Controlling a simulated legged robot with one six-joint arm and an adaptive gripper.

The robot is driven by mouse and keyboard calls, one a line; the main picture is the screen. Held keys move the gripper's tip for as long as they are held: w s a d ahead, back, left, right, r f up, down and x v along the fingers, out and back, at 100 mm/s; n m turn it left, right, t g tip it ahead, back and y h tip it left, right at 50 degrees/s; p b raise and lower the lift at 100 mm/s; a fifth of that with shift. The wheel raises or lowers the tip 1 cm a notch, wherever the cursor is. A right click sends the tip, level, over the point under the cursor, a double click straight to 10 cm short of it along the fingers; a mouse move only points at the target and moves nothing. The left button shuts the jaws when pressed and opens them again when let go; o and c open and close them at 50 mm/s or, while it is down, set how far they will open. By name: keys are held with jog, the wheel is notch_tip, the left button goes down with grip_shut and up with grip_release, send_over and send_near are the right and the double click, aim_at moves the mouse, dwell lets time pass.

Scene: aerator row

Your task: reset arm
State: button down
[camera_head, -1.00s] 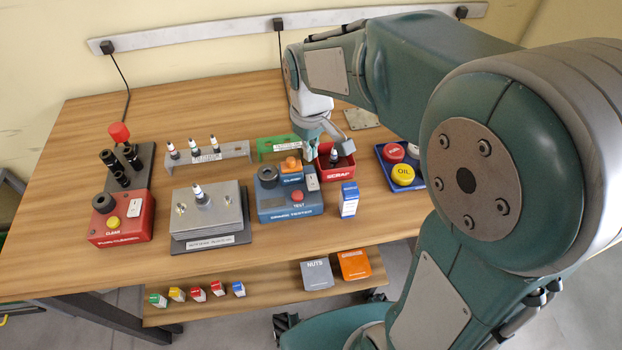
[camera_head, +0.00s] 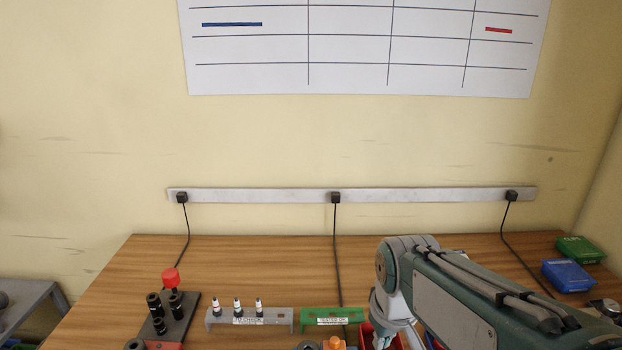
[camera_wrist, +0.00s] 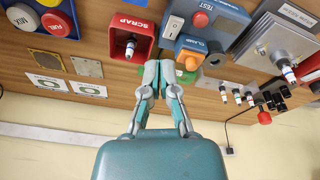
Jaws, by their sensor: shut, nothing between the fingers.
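My gripper (camera_wrist: 158,70) is in the middle of the wrist view, its two fingers closed together with nothing between them. The fingertips are near the red SCRAP bin (camera_wrist: 142,14), apart from the small part (camera_wrist: 130,46) with a dark tip that is in the bin. In the head view my arm reaches in from the lower right, and the fingertips are hidden at the bottom edge. The red bin (camera_head: 367,333) shows only in part there, behind my wrist.
The TO CHECK rack (camera_head: 276,322) holds several small parts. The green TESTED OK rack (camera_head: 333,317) looks empty. The blue tester (camera_wrist: 208,22) is beside the bin. Green (camera_head: 580,249) and blue (camera_head: 569,276) boxes stand at far right. The table's back middle is clear.

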jog(key=s+d+r+m+t, duration=0.3)
jog(key=s, duration=0.7)
jog(key=shift+d+m+t, duration=0.3)
jog(key=shift+m, duration=0.1)
